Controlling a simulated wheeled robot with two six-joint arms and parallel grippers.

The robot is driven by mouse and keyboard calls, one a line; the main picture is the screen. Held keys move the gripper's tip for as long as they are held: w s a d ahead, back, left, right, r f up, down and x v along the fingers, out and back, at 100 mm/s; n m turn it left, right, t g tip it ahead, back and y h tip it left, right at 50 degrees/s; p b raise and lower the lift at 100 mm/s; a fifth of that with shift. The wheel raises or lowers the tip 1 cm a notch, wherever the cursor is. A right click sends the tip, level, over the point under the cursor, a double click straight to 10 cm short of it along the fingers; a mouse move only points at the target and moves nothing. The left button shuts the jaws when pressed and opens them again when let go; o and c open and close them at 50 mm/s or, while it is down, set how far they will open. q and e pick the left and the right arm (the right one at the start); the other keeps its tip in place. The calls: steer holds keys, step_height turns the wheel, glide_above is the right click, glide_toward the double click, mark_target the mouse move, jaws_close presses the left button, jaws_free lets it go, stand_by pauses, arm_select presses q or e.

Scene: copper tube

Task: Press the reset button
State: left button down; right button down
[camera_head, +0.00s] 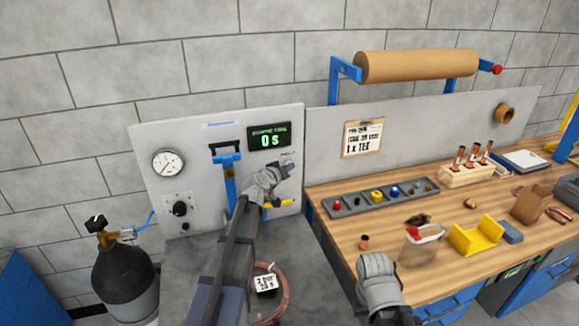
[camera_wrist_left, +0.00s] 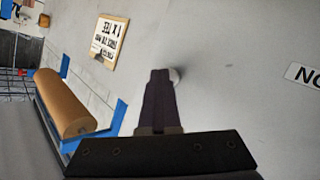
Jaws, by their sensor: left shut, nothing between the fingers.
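My left gripper (camera_head: 286,170) is raised in front of the grey panel (camera_head: 215,133), just below the green digital display (camera_head: 269,137) reading "0 s". A small, partly covered label shows just above its fingertips. In the left wrist view my left gripper (camera_wrist_left: 160,76) is shut and empty, its fingertips pointing at the panel. A pale round button (camera_wrist_left: 178,77) shows at the right of the tips, partly hidden by them. I cannot tell whether they touch it. My right gripper (camera_head: 380,282) is low over the bench's front edge; its fingers are not clear.
A gauge (camera_head: 167,163), a blue lever (camera_head: 228,172) and a yellow-handled valve (camera_head: 280,203) are on or near the panel. A copper coil (camera_head: 278,306) lies below my left arm. The wooden bench (camera_head: 335,216) at right holds a button tray, a yellow block and copper fittings.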

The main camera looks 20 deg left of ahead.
arm_select(q)
steer(key=shift+s+d, duration=0.5)
steer(key=shift+s, duration=0.25)
steer(key=s+d, duration=0.2)
steer(key=s, duration=0.2)
steer(key=shift+s+d, duration=0.1)
steer(key=shift+d, duration=0.3)
stand_by(0.5)
